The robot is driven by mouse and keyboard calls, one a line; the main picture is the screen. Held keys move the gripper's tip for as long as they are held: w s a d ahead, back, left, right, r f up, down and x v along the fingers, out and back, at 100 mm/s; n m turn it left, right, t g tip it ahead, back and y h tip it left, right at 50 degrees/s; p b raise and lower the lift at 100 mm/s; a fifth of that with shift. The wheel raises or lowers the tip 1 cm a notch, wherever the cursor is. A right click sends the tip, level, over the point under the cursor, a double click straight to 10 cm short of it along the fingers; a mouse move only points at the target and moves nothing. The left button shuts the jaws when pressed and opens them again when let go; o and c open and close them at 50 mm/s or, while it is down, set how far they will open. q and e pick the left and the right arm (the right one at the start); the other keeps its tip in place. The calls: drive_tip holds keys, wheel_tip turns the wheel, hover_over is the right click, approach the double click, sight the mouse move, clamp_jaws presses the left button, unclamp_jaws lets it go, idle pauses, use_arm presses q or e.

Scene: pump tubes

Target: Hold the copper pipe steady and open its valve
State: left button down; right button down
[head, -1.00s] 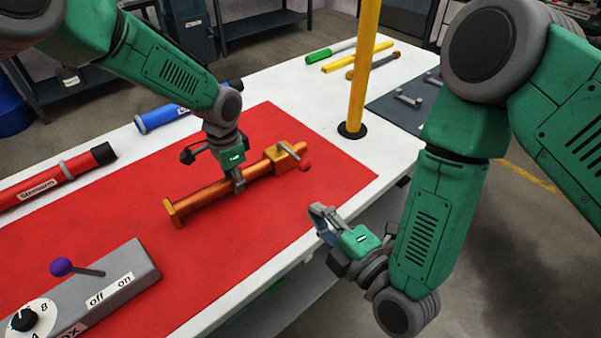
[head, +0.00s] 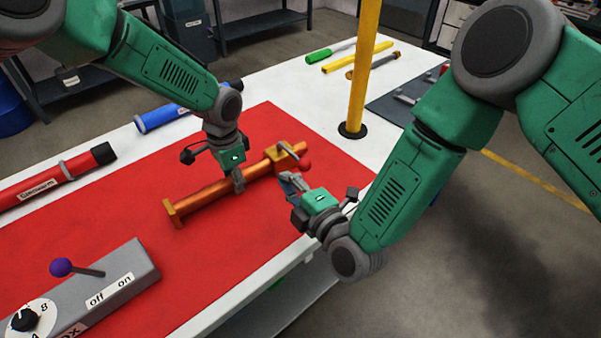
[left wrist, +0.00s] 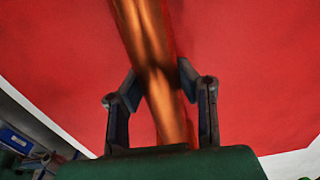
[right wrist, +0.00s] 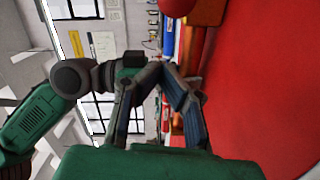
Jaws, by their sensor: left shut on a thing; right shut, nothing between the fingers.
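The copper pipe (head: 205,199) lies on the red mat, with a square flange at its near left end and a brass valve block (head: 285,155) near its far right end. The valve has a small handle with a red knob (head: 304,163). My left gripper (head: 238,184) is shut around the middle of the pipe; the left wrist view shows the pipe (left wrist: 155,70) between its fingers. My right gripper (head: 289,183) is shut and empty, just to the near side of the valve and apart from the knob. In the right wrist view the red knob (right wrist: 176,6) is cut by the top edge.
A yellow post (head: 364,70) rises from the white table (head: 290,90) behind the valve. A grey switch box (head: 125,285) with a purple-knobbed lever stands at the near left. Red (head: 55,178) and blue (head: 180,112) tubes lie along the far left side.

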sight(306, 168)
drive_tip(key=shift+w+d+f, duration=0.2)
drive_tip(key=shift+w+d, duration=0.45)
drive_tip(key=shift+d, duration=0.1)
drive_tip(key=shift+w+d+f, duration=0.2)
drive_tip(key=shift+w+d, duration=0.4)
drive_tip(key=shift+d, duration=0.1)
drive_tip(key=shift+w+d+n+g+y, duration=0.3)
drive_tip(key=shift+d+n+g+y, duration=0.1)
drive_tip(key=shift+d+n+y, duration=0.15)
drive_tip(key=shift+w+d+n+g+y, duration=0.3)
drive_tip(key=shift+d+n+g+y, duration=0.15)
drive_tip(key=shift+y, duration=0.1)
drive_tip(key=w+d+n+g+y, duration=0.1)
drive_tip(key=w+n+g, duration=0.1)
drive_tip(key=g, duration=0.1)
drive_tip(key=w+d+n+g+y, duration=0.1)
drive_tip(key=d+n+g+y, duration=0.1)
drive_tip(key=g, duration=0.1)
drive_tip(key=w+d+n+g+y, duration=0.1)
drive_tip(key=w+n+g+y, duration=0.1)
drive_tip(key=n+g, duration=0.1)
drive_tip(key=shift+w+d+f, duration=0.1)
drive_tip(key=shift+w+d, duration=0.2)
drive_tip(key=shift+d, duration=0.05)
drive_tip(key=shift+w+d+g, duration=0.15)
drive_tip(key=shift+w+g, duration=0.2)
drive_tip(key=shift+w, duration=0.05)
drive_tip(key=w, duration=0.6)
drive_tip(key=shift+d, duration=0.15)
drive_tip(key=shift+s, duration=0.15)
